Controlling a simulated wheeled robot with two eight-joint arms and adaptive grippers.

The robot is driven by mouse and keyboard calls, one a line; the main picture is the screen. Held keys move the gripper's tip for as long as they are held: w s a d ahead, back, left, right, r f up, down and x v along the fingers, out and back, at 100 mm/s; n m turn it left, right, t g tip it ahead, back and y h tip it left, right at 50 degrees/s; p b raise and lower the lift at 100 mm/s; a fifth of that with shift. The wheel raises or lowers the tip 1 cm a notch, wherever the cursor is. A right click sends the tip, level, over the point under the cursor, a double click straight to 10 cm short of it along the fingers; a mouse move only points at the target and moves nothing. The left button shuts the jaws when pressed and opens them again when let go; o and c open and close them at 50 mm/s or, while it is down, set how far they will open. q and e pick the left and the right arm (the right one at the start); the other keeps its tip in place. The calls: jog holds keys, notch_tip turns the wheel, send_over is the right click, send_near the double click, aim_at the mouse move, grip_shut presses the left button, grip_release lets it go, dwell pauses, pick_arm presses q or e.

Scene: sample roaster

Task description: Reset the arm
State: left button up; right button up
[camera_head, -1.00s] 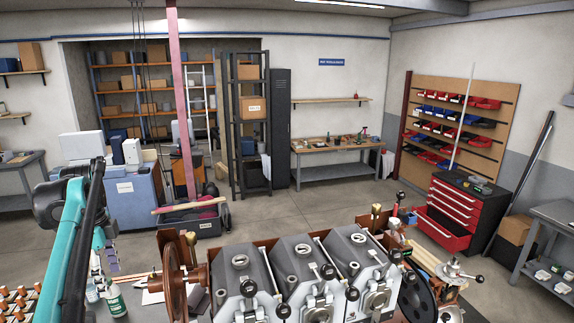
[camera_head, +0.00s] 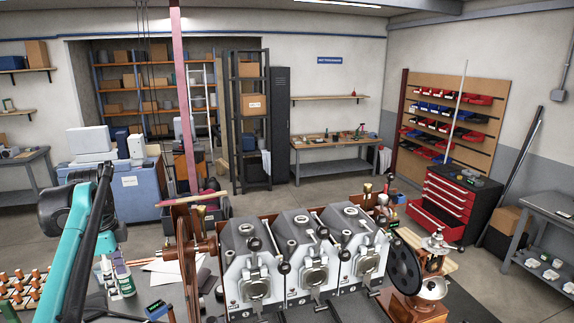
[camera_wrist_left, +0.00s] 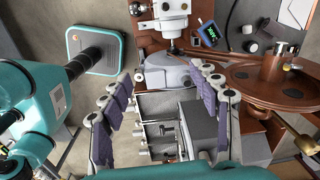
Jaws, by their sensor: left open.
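My left arm (camera_head: 78,240) is teal and black and comes in from the left in the head view, beside the roaster bench. My left gripper (camera_wrist_left: 166,72) shows in the wrist view with its two padded fingers spread wide and nothing held between them. Grey and brown roaster parts lie beyond the fingers, and I cannot tell how far off they are. The sample roaster (camera_head: 298,262) stands at the front centre of the head view, with several grey drum units in a row. My right gripper is not in view.
A brown wheel (camera_head: 204,250) stands at the roaster's left end and a black wheel (camera_head: 404,268) at its right. Bottles (camera_head: 123,277) and several orange-topped pieces (camera_head: 22,285) are near my left arm. A red tool chest (camera_head: 459,203) stands at the right. Open floor lies behind.

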pick_arm(q)
jog(key=s+d+f+n+t+b, duration=0.2)
jog(key=s+d+f+n+b, duration=0.2)
jog(key=f, duration=0.9)
jog(key=s+d+f+n+t+b, duration=0.2)
jog(key=s+d+f+n+b, duration=0.2)
jog(key=s+d+f+b, duration=0.3)
jog(key=s+d+f+n+t+b, duration=0.2)
jog(key=s+d+f+n+b, duration=0.3)
jog(key=d+f+b, duration=0.7)
notch_tip(320, 180, down, 8)
jog(key=shift+s+d+f+t, duration=0.15)
jog(key=shift+s+d+t, duration=0.15)
jog(key=shift+s, duration=0.45)
